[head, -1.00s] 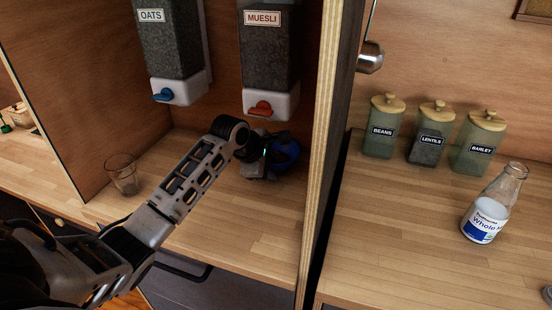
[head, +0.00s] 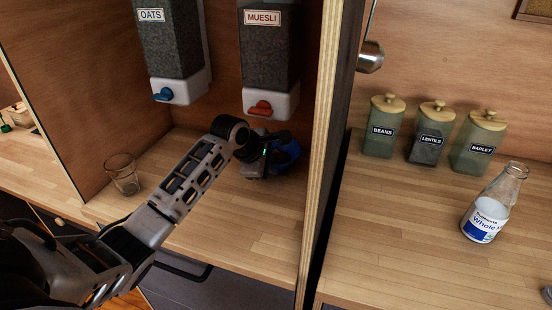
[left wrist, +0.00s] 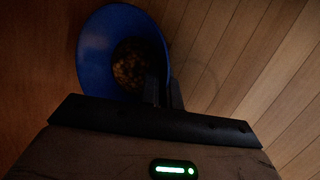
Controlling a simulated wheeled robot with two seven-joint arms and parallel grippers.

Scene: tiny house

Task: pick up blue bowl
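The blue bowl (head: 288,150) is at the back of the cubby, under the muesli dispenser, partly hidden by my left gripper (head: 268,153). In the left wrist view the blue bowl (left wrist: 94,48) appears tilted, with brown muesli-like food (left wrist: 131,66) inside. The fingers of my left gripper (left wrist: 164,92) are close together, with the bowl's right rim between them. Whether the bowl touches the counter is hard to tell. My right gripper is in neither view.
The muesli dispenser (head: 270,60) hangs just above my left gripper, the oats dispenser (head: 168,50) to its left. A glass (head: 123,174) stands left of my arm. A wooden divider (head: 325,150) stands right of the bowl. The counter in front is clear.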

